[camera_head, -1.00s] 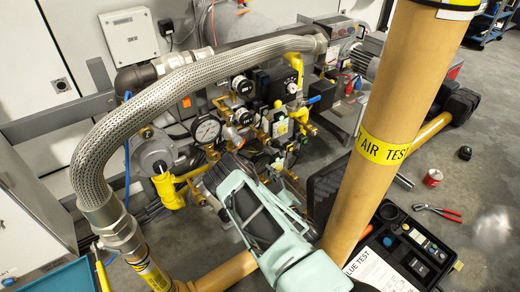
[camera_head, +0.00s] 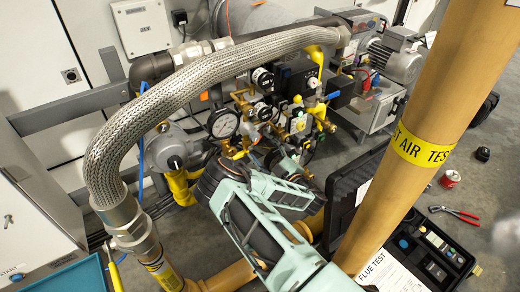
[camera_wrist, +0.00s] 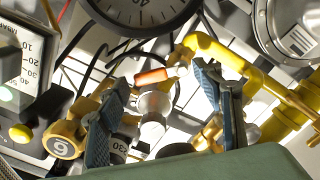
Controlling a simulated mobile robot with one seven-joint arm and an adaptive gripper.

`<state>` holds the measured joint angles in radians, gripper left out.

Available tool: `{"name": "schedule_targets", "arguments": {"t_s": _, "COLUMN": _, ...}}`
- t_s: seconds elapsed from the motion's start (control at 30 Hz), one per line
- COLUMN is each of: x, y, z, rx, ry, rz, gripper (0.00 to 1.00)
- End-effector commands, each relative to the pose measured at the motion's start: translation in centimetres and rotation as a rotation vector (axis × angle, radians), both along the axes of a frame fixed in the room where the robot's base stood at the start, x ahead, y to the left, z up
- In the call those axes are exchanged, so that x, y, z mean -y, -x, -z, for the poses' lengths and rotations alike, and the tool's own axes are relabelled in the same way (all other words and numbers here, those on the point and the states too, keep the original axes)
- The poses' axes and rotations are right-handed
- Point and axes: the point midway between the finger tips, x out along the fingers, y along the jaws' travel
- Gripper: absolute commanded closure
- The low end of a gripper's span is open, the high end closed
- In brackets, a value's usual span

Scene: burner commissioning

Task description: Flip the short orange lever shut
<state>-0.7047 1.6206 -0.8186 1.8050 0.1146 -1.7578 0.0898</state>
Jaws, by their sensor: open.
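The short orange lever (camera_wrist: 152,77) shows in the wrist view as a small orange handle with a pale metal end, lying nearly level in the picture above a white fitting (camera_wrist: 153,108). My gripper (camera_wrist: 163,78) is open. Its two blue-grey fingers stand left and right of the lever, with the handle in the gap between them. A space shows between the handle and each finger; I cannot tell how far in depth the fingers are from it. In the head view my arm covers part of the valve cluster (camera_head: 275,112), and I cannot pick out the lever there.
A round dial gauge (camera_head: 223,123) sits close to the cluster; a gauge also fills the top of the wrist view (camera_wrist: 140,14). Yellow pipe (camera_wrist: 225,55) runs behind the right finger. A braided hose (camera_head: 165,105) arches at left, and a thick tan post (camera_head: 425,115) stands at right.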

Motion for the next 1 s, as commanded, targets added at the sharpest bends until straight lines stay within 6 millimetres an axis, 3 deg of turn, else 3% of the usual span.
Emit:
{"name": "schedule_targets", "arguments": {"t_s": 0.17, "x": -0.74, "y": -1.17, "z": 0.07, "rx": -0.001, "ry": 0.000, "rz": 0.001, "gripper": 0.40}}
{"name": "schedule_targets", "arguments": {"t_s": 0.43, "x": -0.82, "y": -1.32, "z": -0.01, "rx": -0.001, "ry": 0.001, "rz": 0.001, "gripper": 0.40}}
{"name": "schedule_targets", "arguments": {"t_s": 0.73, "x": -0.80, "y": -1.30, "z": -0.01, "rx": -0.001, "ry": 0.000, "rz": 0.002, "gripper": 0.72}}
{"name": "schedule_targets", "arguments": {"t_s": 1.0, "x": -0.73, "y": -1.35, "z": -0.09, "rx": -0.019, "ry": -0.029, "rz": 0.002, "gripper": 0.72}}
